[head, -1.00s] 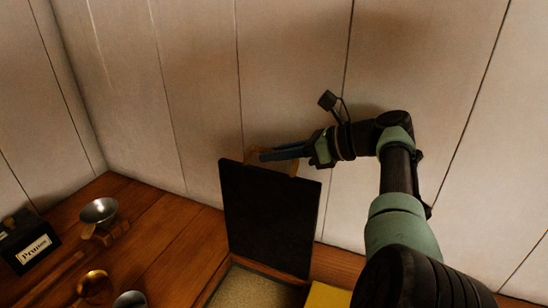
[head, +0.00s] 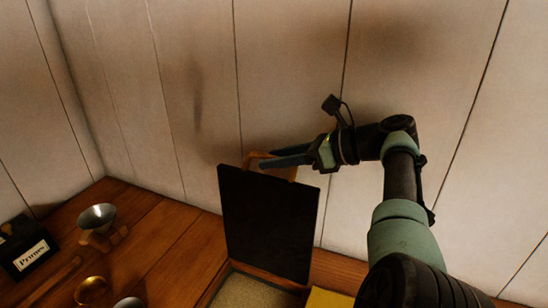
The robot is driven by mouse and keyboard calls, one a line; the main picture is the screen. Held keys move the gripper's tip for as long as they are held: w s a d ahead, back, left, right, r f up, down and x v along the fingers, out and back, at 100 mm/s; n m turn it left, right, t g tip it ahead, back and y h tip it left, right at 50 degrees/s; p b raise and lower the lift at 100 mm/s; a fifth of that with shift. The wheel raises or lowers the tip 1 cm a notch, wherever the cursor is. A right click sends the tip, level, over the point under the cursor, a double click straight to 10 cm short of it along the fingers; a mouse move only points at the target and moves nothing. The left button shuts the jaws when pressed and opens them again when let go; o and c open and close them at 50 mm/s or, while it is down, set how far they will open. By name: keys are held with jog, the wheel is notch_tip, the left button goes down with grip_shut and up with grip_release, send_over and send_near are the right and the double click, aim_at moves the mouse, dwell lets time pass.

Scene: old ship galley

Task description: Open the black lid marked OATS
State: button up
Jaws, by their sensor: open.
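The black lid (head: 268,222) stands raised, close to upright, at the back of a wooden bin (head: 252,290) with pale grainy contents. Its OATS marking does not show from this side. A wooden piece (head: 277,171) shows at the lid's top edge, partly behind it. My gripper (head: 268,162) is open at that top edge, its blue fingers reaching left just above the lid. I cannot tell whether the fingers touch the lid or the wooden piece.
A black box labelled Prunes (head: 27,250) stands at far left. A metal bowl on a wooden stand (head: 98,217) and a brass bowl (head: 91,291) are on the wooden counter (head: 160,240). A yellow surface (head: 330,298) lies right of the bin. The plank wall is close behind.

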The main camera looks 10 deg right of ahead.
jog(key=v, duration=1.2)
jog(key=shift+s, duration=0.1)
